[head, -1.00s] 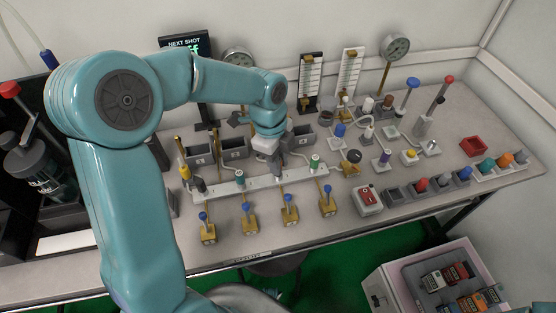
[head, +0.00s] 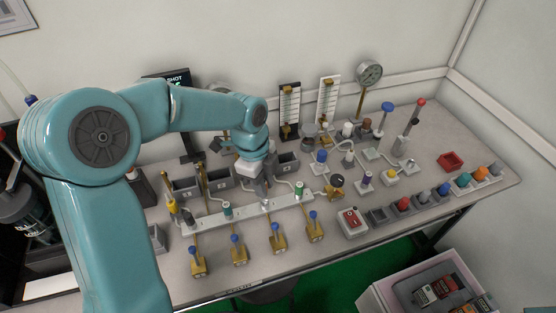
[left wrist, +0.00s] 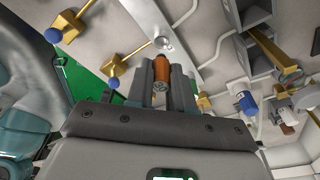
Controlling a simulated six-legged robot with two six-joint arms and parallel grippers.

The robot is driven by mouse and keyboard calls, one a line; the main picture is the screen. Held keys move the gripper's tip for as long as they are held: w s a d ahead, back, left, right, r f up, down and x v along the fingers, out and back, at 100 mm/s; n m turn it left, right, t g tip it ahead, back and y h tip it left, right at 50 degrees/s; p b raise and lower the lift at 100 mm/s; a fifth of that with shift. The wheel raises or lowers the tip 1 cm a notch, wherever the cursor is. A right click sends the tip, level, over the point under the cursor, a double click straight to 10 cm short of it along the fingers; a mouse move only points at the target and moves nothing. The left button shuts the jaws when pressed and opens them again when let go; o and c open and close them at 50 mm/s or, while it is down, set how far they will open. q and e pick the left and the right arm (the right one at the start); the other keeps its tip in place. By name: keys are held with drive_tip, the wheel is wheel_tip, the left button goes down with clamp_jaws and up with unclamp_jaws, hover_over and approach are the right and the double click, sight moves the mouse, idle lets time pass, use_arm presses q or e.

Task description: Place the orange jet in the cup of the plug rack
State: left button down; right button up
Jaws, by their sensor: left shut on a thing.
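My left gripper (head: 263,196) is low over the middle of the white rail on the bench. In the left wrist view its two grey fingers (left wrist: 161,82) are shut on an orange-brown cylinder with a grey end, the orange jet (left wrist: 162,70). The jet is hard to make out in the head view. At the bench's right front is a row of grey cups (head: 377,215) holding red and blue plugs; the leftmost looks empty. I cannot tell which is the plug rack. My right gripper is not in view.
The white rail (head: 240,215) carries green-topped fittings. Several brass valves with blue knobs (head: 277,240) stand in front of it, and grey bins (head: 219,180) behind. A red switch box (head: 351,220) stands before the cups. A red tray (head: 450,161) sits at the right.

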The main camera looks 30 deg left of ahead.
use_arm(q)
drive_tip(key=shift+d+r, duration=0.25)
drive_tip(key=w+d+n+t+y+p, duration=0.1)
drive_tip(key=w+d+n+p, duration=0.2)
drive_tip(key=n, duration=1.4)
drive_tip(key=d+r+p, duration=0.1)
drive_tip(key=d, duration=0.3)
drive_tip(key=shift+t+y, duration=0.3)
drive_tip(key=shift+y, duration=0.1)
